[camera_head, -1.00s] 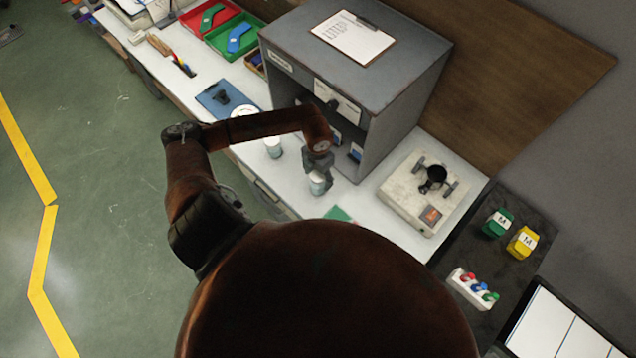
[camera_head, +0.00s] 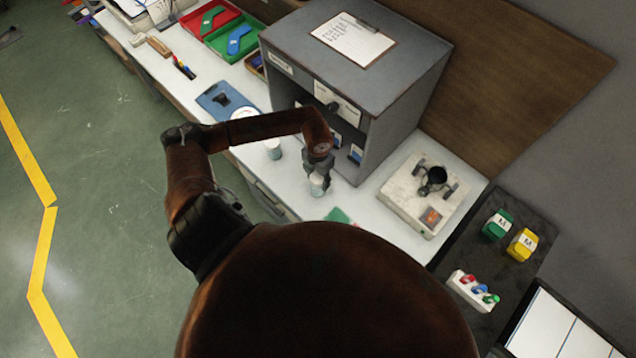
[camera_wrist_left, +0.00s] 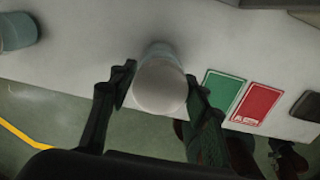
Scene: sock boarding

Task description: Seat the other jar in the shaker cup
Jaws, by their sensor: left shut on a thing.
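My left gripper (camera_head: 317,172) is shut on a jar (camera_head: 317,184) with a white lid, over the white bench in front of the grey cabinet. The held jar (camera_wrist_left: 160,84) sits between both fingers in the left wrist view. I cannot tell whether it touches the bench. A second similar jar (camera_head: 273,148) stands on the bench to the left; part of a pale jar also shows at the left edge of the wrist view (camera_wrist_left: 17,31). The shaker (camera_head: 420,192) is a pale box with a black cup (camera_head: 437,175) on top, right of the gripper. My right gripper is not in view.
The grey cabinet (camera_head: 375,75) stands close behind the left gripper. A green card (camera_wrist_left: 222,90) and a red card (camera_wrist_left: 257,103) lie on the bench. Green (camera_head: 497,224) and yellow (camera_head: 522,244) blocks sit on the dark surface at right. A blue board (camera_head: 222,101) lies further left.

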